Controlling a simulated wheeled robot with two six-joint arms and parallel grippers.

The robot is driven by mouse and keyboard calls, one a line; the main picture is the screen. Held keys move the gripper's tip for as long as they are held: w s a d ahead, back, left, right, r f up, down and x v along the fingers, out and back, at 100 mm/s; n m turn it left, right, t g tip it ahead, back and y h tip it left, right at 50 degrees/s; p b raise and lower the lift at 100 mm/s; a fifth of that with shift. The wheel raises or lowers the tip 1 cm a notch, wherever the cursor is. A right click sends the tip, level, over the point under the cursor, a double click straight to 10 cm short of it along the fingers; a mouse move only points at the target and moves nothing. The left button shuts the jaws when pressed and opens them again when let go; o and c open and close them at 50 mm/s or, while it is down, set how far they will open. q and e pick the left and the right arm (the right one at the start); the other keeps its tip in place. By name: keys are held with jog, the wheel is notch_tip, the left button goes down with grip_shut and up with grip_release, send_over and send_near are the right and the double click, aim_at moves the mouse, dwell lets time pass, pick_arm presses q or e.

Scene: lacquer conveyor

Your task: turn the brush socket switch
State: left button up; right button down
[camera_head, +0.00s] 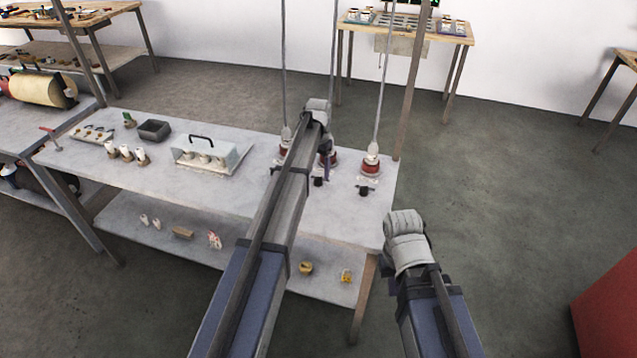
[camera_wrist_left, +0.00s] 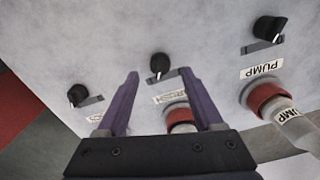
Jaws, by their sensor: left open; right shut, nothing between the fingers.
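The brush socket switch (camera_wrist_left: 160,66) is a black knob with a light pointer line, on a grey plate on the pale table top. Its partly covered label (camera_wrist_left: 171,96) reads roughly "RUSH", beside a red-collared socket (camera_wrist_left: 180,117). My left gripper (camera_wrist_left: 159,74) is open, its purple fingertips either side of the knob in the picture; I cannot tell whether they touch it. In the head view the switch (camera_head: 318,181) shows just in front of my left gripper (camera_head: 326,173). My right gripper (camera_head: 389,279) is beyond the table's right edge, largely hidden by its arm.
A pump switch (camera_wrist_left: 270,29) and pump socket (camera_wrist_left: 266,97) stand to one side, another switch (camera_wrist_left: 78,95) to the other. Cables hang over the sockets. A clear-covered box (camera_head: 212,155) and a dark tray (camera_head: 154,130) stand left on the table (camera_head: 235,199).

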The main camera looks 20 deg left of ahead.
aim_at(318, 181)
pick_arm(q)
jog(key=shift+f+b, duration=1.4)
jog(key=shift+f, duration=0.5)
jog(key=shift+c, duration=0.3)
grip_shut()
